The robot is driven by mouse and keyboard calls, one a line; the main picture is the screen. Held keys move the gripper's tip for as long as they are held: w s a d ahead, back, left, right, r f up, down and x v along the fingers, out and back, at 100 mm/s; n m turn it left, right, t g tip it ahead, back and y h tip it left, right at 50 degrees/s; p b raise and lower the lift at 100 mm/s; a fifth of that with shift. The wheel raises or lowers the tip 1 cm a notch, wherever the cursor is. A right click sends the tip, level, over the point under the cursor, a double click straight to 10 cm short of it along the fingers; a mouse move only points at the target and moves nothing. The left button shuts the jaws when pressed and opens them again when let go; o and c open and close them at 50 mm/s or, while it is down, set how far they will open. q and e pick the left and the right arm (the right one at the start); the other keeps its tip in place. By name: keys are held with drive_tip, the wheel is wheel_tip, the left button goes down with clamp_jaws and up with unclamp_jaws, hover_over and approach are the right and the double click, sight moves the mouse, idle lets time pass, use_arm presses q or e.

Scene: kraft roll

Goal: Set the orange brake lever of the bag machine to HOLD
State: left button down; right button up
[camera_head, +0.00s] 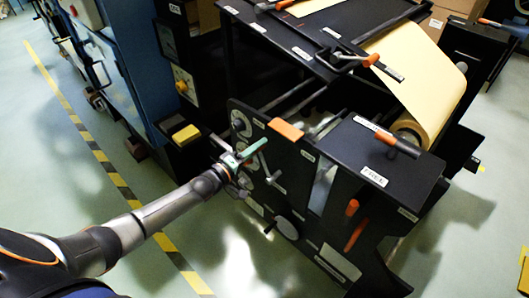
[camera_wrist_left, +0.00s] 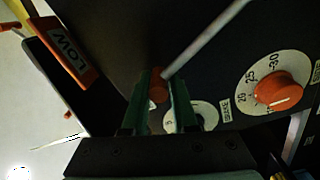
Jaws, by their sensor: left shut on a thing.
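The bag machine's black side panel (camera_head: 305,185) stands in the middle of the head view. My left gripper (camera_head: 250,152), with green fingers, reaches its left face. In the left wrist view the fingers (camera_wrist_left: 160,92) are shut on a dark orange lever knob (camera_wrist_left: 158,86), dim and partly hidden between them. A grey metal rod (camera_wrist_left: 205,38) runs up and right from beside the knob. A white round plate (camera_wrist_left: 203,109) with a BRAKE label lies just behind the right finger. No HOLD mark is legible. My right gripper is not in view.
An orange dial knob (camera_wrist_left: 279,93) on a numbered scale sits right of the fingers. An orange LOW tag (camera_wrist_left: 74,54) is at upper left. Another orange handle (camera_head: 398,143) lies on the machine top. Floor at left (camera_head: 70,160) is clear.

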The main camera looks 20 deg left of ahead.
use_arm(q)
drive_tip(key=shift+a+f+n, duration=0.15)
drive_tip(key=shift+f+n, duration=0.15)
drive_tip(key=shift+f, duration=0.25)
drive_tip(key=shift+w+a+f+b, duration=0.15)
drive_tip(key=shift+a+f+b, duration=0.15)
drive_tip(key=shift+a+b, duration=0.25)
drive_tip(key=shift+d+f, duration=0.1)
drive_tip(key=c, duration=0.9)
unclamp_jaws()
drive_tip(key=shift+o, duration=0.9)
drive_tip(key=shift+w+r, duration=0.15)
drive_tip(key=shift+r, duration=0.05)
drive_tip(key=shift+a, duration=0.2)
